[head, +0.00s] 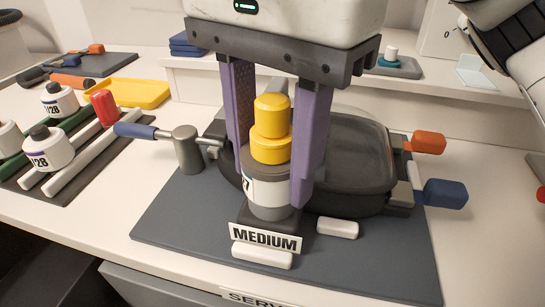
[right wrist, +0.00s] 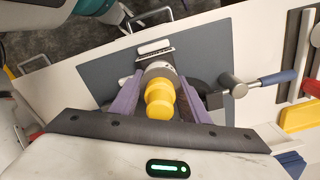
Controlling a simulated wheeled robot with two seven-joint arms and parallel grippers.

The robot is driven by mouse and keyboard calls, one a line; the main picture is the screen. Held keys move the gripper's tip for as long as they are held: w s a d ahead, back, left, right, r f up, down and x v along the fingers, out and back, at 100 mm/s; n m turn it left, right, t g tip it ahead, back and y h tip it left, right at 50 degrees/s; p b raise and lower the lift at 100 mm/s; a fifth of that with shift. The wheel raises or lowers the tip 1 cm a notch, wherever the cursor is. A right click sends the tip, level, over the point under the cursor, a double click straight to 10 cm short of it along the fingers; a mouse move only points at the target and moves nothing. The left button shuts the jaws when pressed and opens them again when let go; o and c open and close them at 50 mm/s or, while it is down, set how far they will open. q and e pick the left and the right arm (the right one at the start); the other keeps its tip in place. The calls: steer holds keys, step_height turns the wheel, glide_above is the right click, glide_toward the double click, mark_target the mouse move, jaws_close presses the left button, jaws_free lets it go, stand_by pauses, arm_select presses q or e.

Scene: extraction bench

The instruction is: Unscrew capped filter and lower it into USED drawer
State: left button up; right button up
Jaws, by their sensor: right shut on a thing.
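The capped filter (head: 266,185) is a grey and white canister with a yellow two-step cap (head: 271,128) on top. It stands upright at the block labelled MEDIUM (head: 265,238); its lower joint is partly hidden, so I cannot tell whether it is still threaded. My right gripper (head: 275,150) comes down from above, its purple fingers shut on the filter from both sides. The right wrist view shows the yellow cap (right wrist: 159,98) between the fingers. My left gripper is not in view. No drawer marked USED can be read; a drawer front (head: 165,293) shows below the bench edge.
A grey housing with a clear lid (head: 345,150) stands right behind the filter, with orange (head: 430,142) and blue (head: 445,193) handles. A blue-handled lever (head: 135,130) is close on the left. Bottles, a yellow tray (head: 140,93) and rails lie farther left. The mat's front is mostly clear.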

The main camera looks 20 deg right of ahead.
steer(key=shift+r+n, duration=0.15)
steer(key=shift+n, duration=0.85)
steer(key=shift+r+n+p, duration=0.1)
steer(key=shift+n+p, duration=1.1)
steer(key=shift+n, duration=0.5)
steer(key=n+p, duration=0.1)
steer(key=n, duration=0.2)
steer(key=n+p, duration=0.2)
steer(key=n, duration=0.4)
steer(key=n+p, duration=0.1)
steer(key=n, duration=0.8)
steer(key=shift+f, duration=0.2)
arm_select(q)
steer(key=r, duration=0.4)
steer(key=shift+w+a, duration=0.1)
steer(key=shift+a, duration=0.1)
arm_select(e)
steer(key=o, duration=1.2)
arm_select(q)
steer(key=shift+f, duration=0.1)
arm_select(e)
steer(key=shift+o, duration=0.2)
